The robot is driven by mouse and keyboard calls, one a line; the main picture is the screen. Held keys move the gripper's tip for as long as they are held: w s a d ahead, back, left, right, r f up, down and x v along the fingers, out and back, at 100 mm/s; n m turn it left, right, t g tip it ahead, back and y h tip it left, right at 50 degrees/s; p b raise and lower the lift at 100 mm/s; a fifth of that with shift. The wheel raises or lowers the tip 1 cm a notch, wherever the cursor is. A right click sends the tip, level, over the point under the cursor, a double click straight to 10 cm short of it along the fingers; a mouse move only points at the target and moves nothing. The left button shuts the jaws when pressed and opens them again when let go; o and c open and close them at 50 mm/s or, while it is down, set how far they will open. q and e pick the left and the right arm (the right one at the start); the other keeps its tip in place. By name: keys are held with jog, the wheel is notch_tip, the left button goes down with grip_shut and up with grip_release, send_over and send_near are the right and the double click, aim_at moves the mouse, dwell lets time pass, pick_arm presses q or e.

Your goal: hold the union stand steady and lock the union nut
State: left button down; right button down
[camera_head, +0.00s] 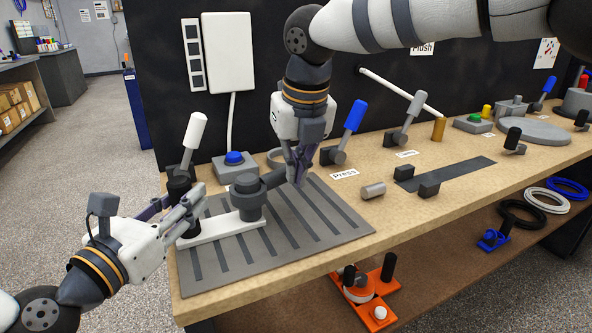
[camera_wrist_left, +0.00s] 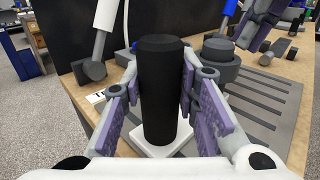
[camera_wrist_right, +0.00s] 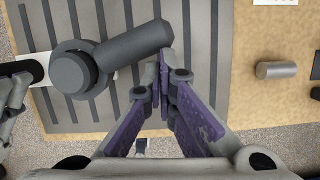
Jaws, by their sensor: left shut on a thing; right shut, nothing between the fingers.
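The union stand has a white base plate (camera_head: 222,228) on a grey slatted mat, with a black upright post at its left end and a dark grey union at its right end. My left gripper (camera_head: 187,207) is shut on the black post (camera_wrist_left: 160,95), its purple pads on both sides. The union nut (camera_head: 246,183) tops the union, and its thick dark handle (camera_wrist_right: 138,46) sticks out towards my right gripper. My right gripper (camera_wrist_right: 164,78) is shut and empty beside the handle's free end. I cannot tell whether they touch.
The slatted mat (camera_head: 325,225) is bare right of the stand. Behind it are a blue-button box (camera_head: 234,167) and a blue-handled lever (camera_head: 354,117). A metal cylinder (camera_head: 373,191) and dark blocks (camera_head: 429,189) lie to the right on the wooden bench.

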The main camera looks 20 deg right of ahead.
dwell(0.5)
jog(key=s+d+r, duration=0.2)
jog(key=s+r, duration=0.4)
jog(key=r, duration=0.4)
jog(key=shift+d+r, duration=0.35)
jog(key=shift+d, duration=0.05)
jog(key=shift+w, duration=0.15)
